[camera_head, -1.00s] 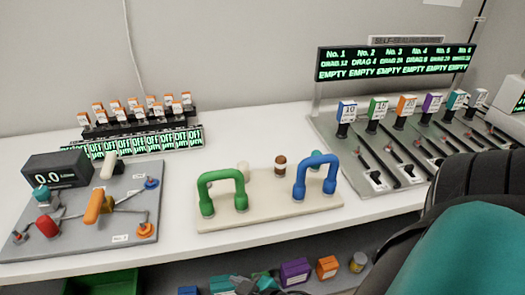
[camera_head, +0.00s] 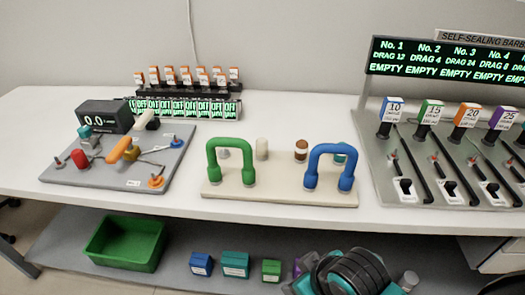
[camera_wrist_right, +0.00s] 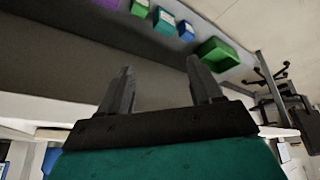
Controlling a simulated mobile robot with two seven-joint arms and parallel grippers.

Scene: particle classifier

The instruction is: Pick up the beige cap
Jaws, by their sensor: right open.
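A small pale beige upright cylinder (camera_head: 262,148), which may be the beige cap, stands at the back of a cream board (camera_head: 275,188). It shows between a green arch handle (camera_head: 213,152) and a blue arch handle (camera_head: 346,180). My right gripper (camera_wrist_right: 161,70) is open and empty in the right wrist view, facing the lower shelf, with no cap in that view. My left gripper is not in view.
A brown-and-white bottle (camera_head: 301,151) stands near the blue handle. The grey device (camera_head: 160,165) is at left, the dragging station (camera_head: 380,165) at right. The lower shelf holds a green bin (camera_head: 125,243) and several small boxes. The table's front strip is clear.

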